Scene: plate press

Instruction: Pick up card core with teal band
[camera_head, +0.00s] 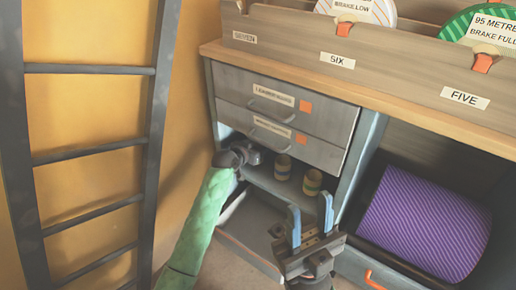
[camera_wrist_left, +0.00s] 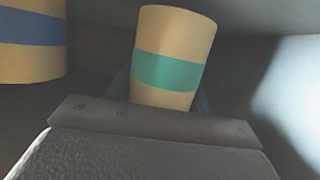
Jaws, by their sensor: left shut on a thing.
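The card core with teal band (camera_wrist_left: 172,70) stands in the left wrist view as a tan cylinder with one teal stripe. My left gripper (camera_head: 257,158) reaches into the open space under the drawers, and its jaws are shut on this core. In the left wrist view its fingers lie at the core's sides, mostly hidden behind it. In the head view two banded cores (camera_head: 283,167) (camera_head: 313,182) show on the shelf; I cannot tell which is teal. My right gripper (camera_head: 310,221) is open and empty in front of the cabinet, fingers pointing up.
A blue-banded core (camera_wrist_left: 30,42) stands left of the teal one in the left wrist view. Two grey drawers (camera_head: 285,115) are above the shelf space. A purple roll (camera_head: 425,222) lies in the right bay. A dark ladder (camera_head: 90,150) stands at the left wall.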

